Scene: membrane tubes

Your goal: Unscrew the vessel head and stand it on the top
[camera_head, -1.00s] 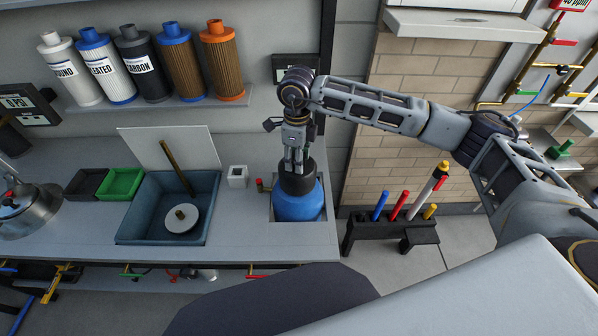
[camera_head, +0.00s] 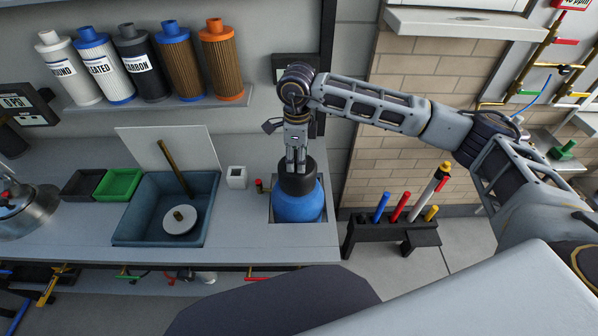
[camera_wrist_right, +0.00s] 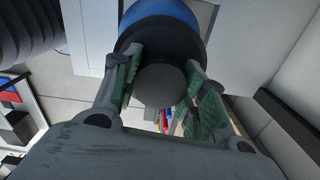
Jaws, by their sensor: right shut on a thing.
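The blue vessel (camera_head: 297,205) sits in a square opening in the counter at the right end. Its black head (camera_head: 297,180) is on top of the vessel. My right gripper (camera_head: 296,166) points down from above with its fingers at the head. In the right wrist view the gripper (camera_wrist_right: 160,85) is shut on the knob of the black head (camera_wrist_right: 160,80), with green finger pads on either side. The blue vessel body (camera_wrist_right: 165,10) shows behind the head. My left gripper is not in view.
A blue-grey sink (camera_head: 140,235) holds a rod and a white disc (camera_head: 180,220). A small white box (camera_head: 237,177) and a red-handled valve (camera_head: 259,186) stand beside the vessel. Several filter cartridges (camera_head: 174,65) line the shelf. A black rack (camera_head: 390,232) with coloured tubes stands at the right.

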